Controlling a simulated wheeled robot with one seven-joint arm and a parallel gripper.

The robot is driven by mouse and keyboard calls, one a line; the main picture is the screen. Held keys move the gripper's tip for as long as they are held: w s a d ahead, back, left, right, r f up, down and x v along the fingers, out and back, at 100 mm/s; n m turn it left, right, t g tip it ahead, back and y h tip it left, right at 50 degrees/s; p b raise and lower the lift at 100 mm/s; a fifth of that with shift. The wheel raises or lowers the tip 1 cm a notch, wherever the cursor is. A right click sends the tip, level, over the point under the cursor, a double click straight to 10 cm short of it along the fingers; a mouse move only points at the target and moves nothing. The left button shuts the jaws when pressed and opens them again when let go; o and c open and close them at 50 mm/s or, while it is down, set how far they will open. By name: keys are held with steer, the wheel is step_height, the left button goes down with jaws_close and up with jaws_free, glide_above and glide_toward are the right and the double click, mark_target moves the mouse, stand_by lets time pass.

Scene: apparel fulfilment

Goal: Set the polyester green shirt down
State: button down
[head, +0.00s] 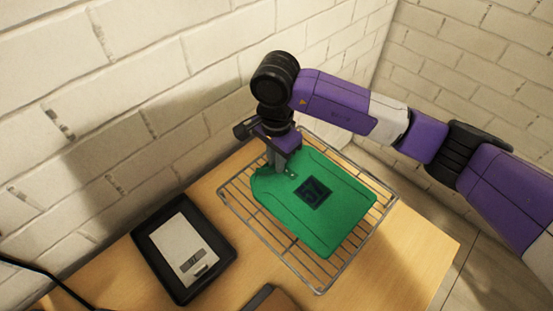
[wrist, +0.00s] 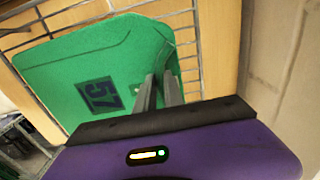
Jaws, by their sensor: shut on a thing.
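The green shirt (head: 330,215) is folded flat with a dark square patch reading 57. In the head view it lies over the wire rack (head: 229,206) on the wooden table. My gripper (head: 285,172) points down at the shirt's upper left part and is shut on its fabric. In the wrist view the shirt (wrist: 60,80) fills the upper left, and my gripper's fingers (wrist: 160,88) are close together at its edge. The fingertips' exact grip on the cloth is hard to see.
A black tray-like device with a pale panel (head: 184,247) lies left of the rack on the table (head: 408,262). A dark-edged brown item (head: 270,300) is partly cut off at the bottom. White brick walls (head: 130,100) stand close behind. Bare table shows right of the rack.

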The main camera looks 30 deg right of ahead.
steer(key=shift+f, duration=0.2)
steer(key=c, duration=1.5)
jaws_free()
steer(key=shift+r, duration=0.1)
steer(key=shift+o, duration=0.2)
steer(key=shift+r, duration=0.15)
step_height(320, 180, up, 12)
steer(key=b, duration=0.2)
steer(key=shift+a, duration=0.1)
